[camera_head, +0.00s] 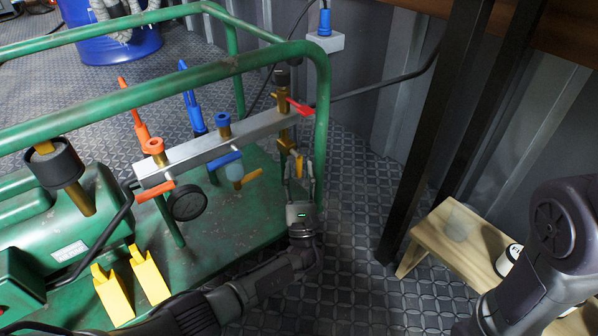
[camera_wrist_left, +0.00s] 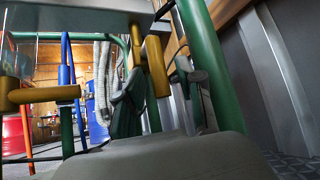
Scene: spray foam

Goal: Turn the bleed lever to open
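A grey metal manifold bar (camera_head: 215,146) runs along the green cart, carrying brass fittings and coloured levers. A red lever (camera_head: 299,106) sits on top at its right end. A brass piece (camera_head: 284,140) hangs below that end; I cannot tell which handle is the bleed lever. My left gripper (camera_head: 299,178) is open, pointing up just below this brass piece. In the left wrist view, the hanging brass piece (camera_wrist_left: 157,66) appears between the two spread fingers (camera_wrist_left: 162,95); I see no clear contact. My right gripper is not in view.
Another red lever (camera_head: 155,192), a blue lever (camera_head: 222,161) and a black gauge (camera_head: 187,202) sit along the bar. The green frame tube (camera_head: 322,120) stands close to my left gripper's right side. A wooden bench (camera_head: 455,237) is at right.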

